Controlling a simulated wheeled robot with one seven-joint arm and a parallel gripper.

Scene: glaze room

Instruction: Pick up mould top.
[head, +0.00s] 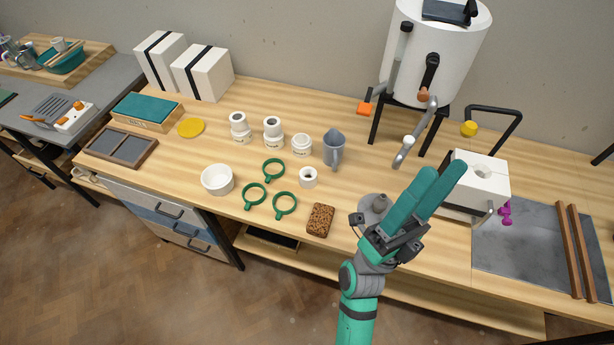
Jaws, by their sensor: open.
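A white block with a small round hole in its top (480,168) stands at the right of the bench. It looks like a plaster mould, and I take its upper part as the mould top; the seam is hard to make out. My gripper (444,174) has two teal fingers, spread apart with nothing visible between them. It is in front and to the left of the block in the picture, and the fingers overlap its left side. Whether they touch it I cannot tell. A magenta clamp-like piece (506,212) is at the block's right front.
A white tank (436,50) on black legs stands behind the block. A grey slab (525,245) with two wooden bars lies to the right. A grey cone-topped piece (376,203) is beside my gripper. A brown sponge (320,219), green rings and white pots crowd the bench leftward.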

